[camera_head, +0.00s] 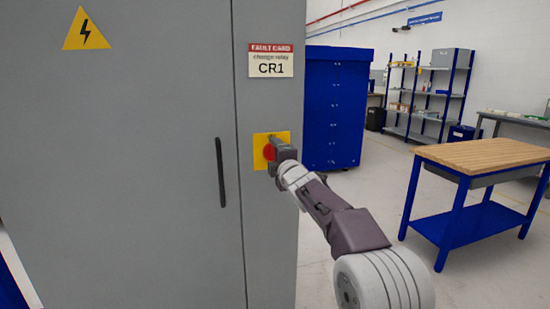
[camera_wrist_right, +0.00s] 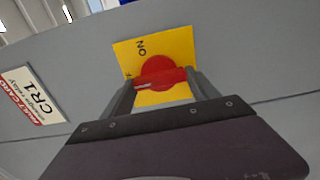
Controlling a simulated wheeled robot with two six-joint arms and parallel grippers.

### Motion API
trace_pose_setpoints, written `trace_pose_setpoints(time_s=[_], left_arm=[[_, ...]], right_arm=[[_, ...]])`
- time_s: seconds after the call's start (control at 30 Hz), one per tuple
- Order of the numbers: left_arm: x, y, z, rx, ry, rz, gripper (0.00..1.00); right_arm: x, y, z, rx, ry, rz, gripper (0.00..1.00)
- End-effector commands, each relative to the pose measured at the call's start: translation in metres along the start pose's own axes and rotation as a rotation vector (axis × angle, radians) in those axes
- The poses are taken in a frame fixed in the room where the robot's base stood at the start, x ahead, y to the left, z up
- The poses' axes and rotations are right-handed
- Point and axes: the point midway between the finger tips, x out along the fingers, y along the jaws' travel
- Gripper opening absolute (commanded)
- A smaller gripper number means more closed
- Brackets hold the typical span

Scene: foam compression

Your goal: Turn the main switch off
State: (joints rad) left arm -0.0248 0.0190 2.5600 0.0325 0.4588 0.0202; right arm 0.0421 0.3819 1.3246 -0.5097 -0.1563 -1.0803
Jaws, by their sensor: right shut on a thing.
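The main switch is a red rotary knob (camera_head: 268,152) on a yellow plate (camera_head: 258,160), on the front of a grey cabinet (camera_head: 150,215). In the right wrist view the red knob (camera_wrist_right: 160,72) has a bar handle that lies across the plate (camera_wrist_right: 128,52), with "ON" printed near its upper edge. My right gripper (camera_head: 275,155) is at the switch, its two fingers (camera_wrist_right: 160,85) shut on the handle, one at each end. The fingers hide part of the lower plate. My left gripper is not in view.
A fault card (camera_head: 270,62) marked CR1 is above the switch, and a dark door handle (camera_head: 220,172) is to its left. A blue cabinet (camera_head: 335,105) stands behind. A wood-topped workbench (camera_head: 490,153) stands at right, with open floor before it.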

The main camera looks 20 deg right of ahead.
Motion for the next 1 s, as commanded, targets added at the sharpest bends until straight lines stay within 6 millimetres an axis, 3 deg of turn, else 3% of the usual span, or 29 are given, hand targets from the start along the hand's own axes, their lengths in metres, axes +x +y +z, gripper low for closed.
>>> trace_pose_setpoints(time_s=[0.23,0.27,0.33,0.67,0.77,1.0], left_arm=[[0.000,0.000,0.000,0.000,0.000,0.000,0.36],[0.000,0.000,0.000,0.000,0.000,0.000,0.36],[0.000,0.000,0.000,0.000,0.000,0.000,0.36],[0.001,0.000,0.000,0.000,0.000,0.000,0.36],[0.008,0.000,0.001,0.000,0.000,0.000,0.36],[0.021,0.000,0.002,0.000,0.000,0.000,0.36]], right_arm=[[0.000,-0.002,-0.001,-0.004,0.001,-0.004,0.29],[0.000,-0.002,-0.001,-0.005,0.001,-0.004,0.72],[0.000,-0.002,-0.001,-0.004,0.001,-0.004,0.91],[-0.002,-0.001,0.000,-0.002,0.000,-0.002,0.91],[-0.013,-0.003,0.000,-0.002,0.000,0.000,0.91],[-0.063,-0.002,0.000,-0.002,0.000,-0.001,0.91]])
